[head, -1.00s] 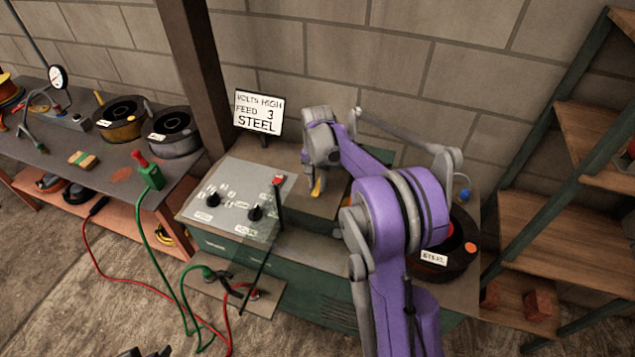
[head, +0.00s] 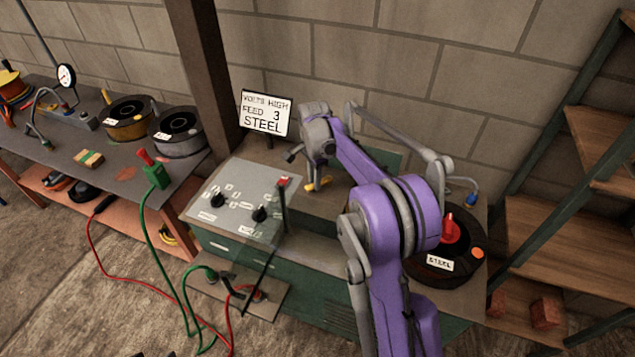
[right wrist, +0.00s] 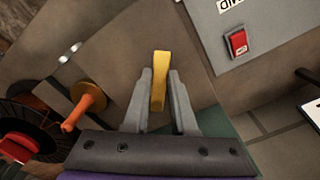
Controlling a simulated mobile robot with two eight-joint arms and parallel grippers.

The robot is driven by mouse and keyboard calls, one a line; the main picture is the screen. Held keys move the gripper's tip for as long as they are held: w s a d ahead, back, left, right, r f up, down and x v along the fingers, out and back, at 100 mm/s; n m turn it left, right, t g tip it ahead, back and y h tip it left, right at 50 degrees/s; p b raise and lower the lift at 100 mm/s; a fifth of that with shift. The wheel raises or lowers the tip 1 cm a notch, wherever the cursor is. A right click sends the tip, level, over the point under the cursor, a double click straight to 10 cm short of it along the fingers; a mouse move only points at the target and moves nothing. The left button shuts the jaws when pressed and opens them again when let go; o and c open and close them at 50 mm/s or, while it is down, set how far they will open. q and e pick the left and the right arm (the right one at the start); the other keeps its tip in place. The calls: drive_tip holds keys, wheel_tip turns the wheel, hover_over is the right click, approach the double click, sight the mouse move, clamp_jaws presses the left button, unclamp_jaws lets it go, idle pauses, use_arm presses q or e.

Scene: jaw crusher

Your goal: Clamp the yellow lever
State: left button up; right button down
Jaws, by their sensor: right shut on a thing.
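The yellow lever (head: 318,185) is on top of the green machine and lies low and slanted in the head view. In the right wrist view the yellow lever (right wrist: 160,80) stands between the two grey fingers. My right gripper (right wrist: 162,95) is shut on it. In the head view my right gripper (head: 305,168) is at the lever, and the wrist partly hides the fingers.
The control panel (head: 235,205) with knobs and a red switch (head: 283,182) is left of my gripper. A steel-labelled spool (head: 445,260) with a red knob is to the right. A sign (head: 265,114) stands behind the panel. An orange-tipped part (right wrist: 85,103) is left of the fingers.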

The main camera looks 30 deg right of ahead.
drive_tip(key=w+m, duration=0.1)
drive_tip(key=m, duration=0.2)
drive_tip(key=shift+w, duration=0.15)
drive_tip(key=m, duration=0.1)
drive_tip(key=w+m, duration=0.1)
drive_tip(key=shift+d+m, duration=0.25)
drive_tip(key=shift+m, duration=0.05)
drive_tip(key=shift+w+d+m, duration=0.2)
drive_tip(key=shift+w+m, duration=0.1)
drive_tip(key=shift+m, duration=0.55)
drive_tip(key=shift+w+d+m, duration=0.25)
drive_tip(key=shift+w+m, duration=0.05)
drive_tip(key=shift+m, duration=0.5)
drive_tip(key=shift+w+d+m, duration=0.2)
drive_tip(key=shift+w+m, duration=0.1)
drive_tip(key=shift+m, duration=0.55)
drive_tip(key=c, duration=0.7)
unclamp_jaws()
drive_tip(key=shift+r, duration=0.1)
